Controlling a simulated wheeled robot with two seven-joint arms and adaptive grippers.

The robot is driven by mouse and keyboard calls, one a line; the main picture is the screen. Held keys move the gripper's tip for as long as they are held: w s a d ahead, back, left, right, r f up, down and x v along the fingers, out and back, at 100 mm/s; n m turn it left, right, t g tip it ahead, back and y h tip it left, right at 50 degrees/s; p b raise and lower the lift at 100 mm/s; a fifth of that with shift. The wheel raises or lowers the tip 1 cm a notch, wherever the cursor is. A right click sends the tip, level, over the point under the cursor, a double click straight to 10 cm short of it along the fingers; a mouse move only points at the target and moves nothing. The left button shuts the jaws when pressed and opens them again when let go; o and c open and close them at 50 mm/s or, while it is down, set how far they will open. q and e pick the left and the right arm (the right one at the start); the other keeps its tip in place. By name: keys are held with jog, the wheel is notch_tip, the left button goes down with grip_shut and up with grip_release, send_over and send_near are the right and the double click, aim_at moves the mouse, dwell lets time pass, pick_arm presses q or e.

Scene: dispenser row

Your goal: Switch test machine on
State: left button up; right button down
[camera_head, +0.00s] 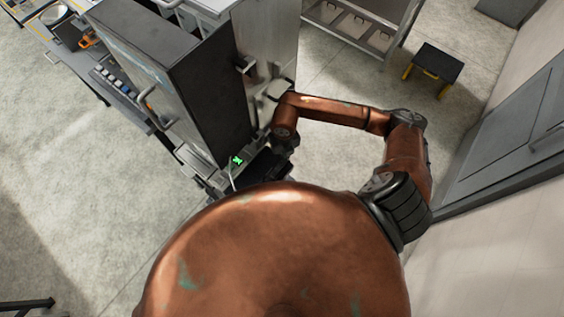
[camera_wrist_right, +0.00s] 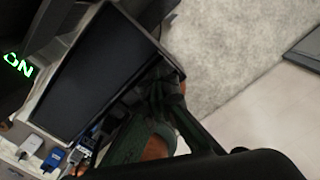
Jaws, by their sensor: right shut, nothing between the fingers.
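The test machine appears to be the unit with a small green lit display (camera_head: 238,160), low beside the tall dark cabinet in the head view. In the right wrist view the green lit text (camera_wrist_right: 18,65) reads "ON", tilted. A dark flat screen-like panel (camera_wrist_right: 90,75) with a light frame is beside it. My right gripper (camera_wrist_right: 163,93) is shut and empty, close to the panel's lower right edge; I cannot tell whether it touches. In the head view my right arm reaches down beside the display, and the fingertips are hard to make out. The switch itself is not clear. My left gripper is out of view.
A tall dark cabinet (camera_head: 175,75) with handles stands beside the machine. White and blue plugs or connectors (camera_wrist_right: 52,158) show at lower left in the wrist view. A small black stool (camera_head: 436,63) and a grey wall door (camera_head: 515,135) are at right.

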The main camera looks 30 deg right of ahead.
jog(key=shift+r, duration=0.1)
jog(key=shift+r+p, duration=2.05)
jog(key=shift+r, duration=1.35)
